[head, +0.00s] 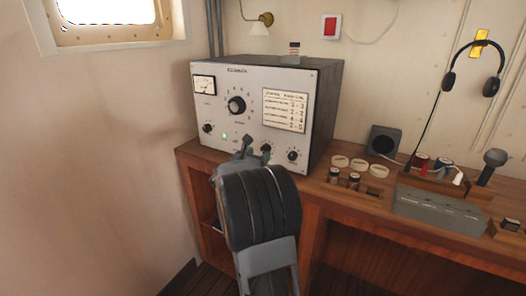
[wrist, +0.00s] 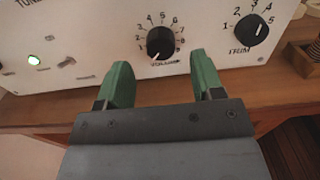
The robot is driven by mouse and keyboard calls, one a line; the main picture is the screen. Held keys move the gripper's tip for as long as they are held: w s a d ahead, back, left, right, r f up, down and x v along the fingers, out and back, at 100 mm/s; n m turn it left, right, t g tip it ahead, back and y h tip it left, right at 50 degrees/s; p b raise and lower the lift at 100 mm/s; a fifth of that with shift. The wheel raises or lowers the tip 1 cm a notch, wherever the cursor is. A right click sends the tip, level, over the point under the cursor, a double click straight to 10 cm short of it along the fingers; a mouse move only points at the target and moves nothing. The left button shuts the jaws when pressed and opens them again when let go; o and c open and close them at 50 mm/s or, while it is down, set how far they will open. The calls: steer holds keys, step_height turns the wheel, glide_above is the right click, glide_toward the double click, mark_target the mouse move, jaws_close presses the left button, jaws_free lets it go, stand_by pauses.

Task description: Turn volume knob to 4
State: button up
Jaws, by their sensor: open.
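The volume knob (wrist: 160,43) is a round black knob on the front of the grey radio set, with numbers from 1 upward in an arc around it and the word VOLUME below, partly covered. Its white pointer mark looks turned down and slightly left, below the 1. My gripper (wrist: 160,72) is open, its two green fingers apart just in front of and below the knob, with nothing between them. In the head view, my gripper (head: 257,149) is at the lower front of the radio, and the volume knob (head: 266,148) is partly hidden by it.
A second black knob (wrist: 251,30), numbered 1 to 5, sits close to the right. A green light (wrist: 34,60) and small switches (wrist: 67,62) are at left.

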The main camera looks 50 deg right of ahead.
mark_target(264, 150)
steer(key=shift+x, duration=2.05)
steer(key=shift+c, duration=0.2)
steer(key=c, duration=0.9)
steer(key=shift+o, duration=0.2)
steer(key=shift+f, duration=0.1)
steer(key=shift+f+b, duration=0.1)
steer(key=shift+b, duration=0.3)
